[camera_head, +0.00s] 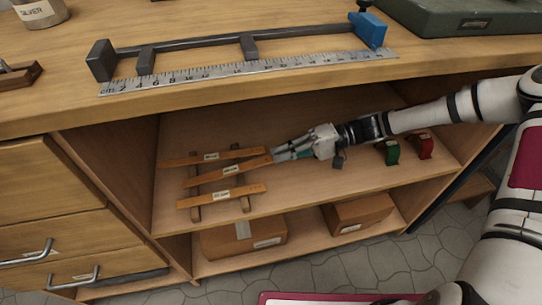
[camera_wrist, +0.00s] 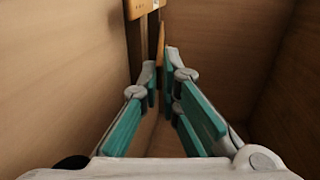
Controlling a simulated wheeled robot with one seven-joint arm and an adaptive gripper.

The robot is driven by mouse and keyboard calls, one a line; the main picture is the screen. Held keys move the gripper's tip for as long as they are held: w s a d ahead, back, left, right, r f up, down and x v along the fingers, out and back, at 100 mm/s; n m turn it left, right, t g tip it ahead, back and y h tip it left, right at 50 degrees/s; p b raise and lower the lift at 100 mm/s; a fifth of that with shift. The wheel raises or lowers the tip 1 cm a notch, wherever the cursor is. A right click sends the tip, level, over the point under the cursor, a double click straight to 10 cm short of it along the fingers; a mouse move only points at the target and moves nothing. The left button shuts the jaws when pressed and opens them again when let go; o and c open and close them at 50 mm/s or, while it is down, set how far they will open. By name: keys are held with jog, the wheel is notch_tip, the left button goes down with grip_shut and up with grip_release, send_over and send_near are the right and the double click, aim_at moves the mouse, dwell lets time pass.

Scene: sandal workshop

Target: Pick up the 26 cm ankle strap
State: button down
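Three tan straps with small white labels lie in the shelf bay: an upper strap (camera_head: 235,155), a middle strap (camera_head: 210,176) and a lower strap (camera_head: 222,195). The labels are too small to read, so I cannot tell which is 26 cm. My gripper (camera_head: 275,156) reaches in from the right, its fingertips at the right end of the middle strap. In the wrist view, my fingertips (camera_wrist: 160,70) are close together around a narrow tan strip (camera_wrist: 160,42); whether they press on it is unclear. A labelled strap (camera_wrist: 142,8) shows beyond.
Dark rack bars (camera_head: 245,205) run under the straps. A green item (camera_head: 389,151) and a red item (camera_head: 420,146) stand right on the same shelf. The worktop (camera_head: 300,75) overhangs the bay; side walls bound it. Cardboard boxes (camera_head: 360,212) sit below.

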jog(key=r+p+v, duration=0.1)
jog(key=p+v, duration=0.1)
jog(key=v, duration=0.8)
jog(key=shift+r, duration=0.35)
jog(key=shift+a, duration=0.1)
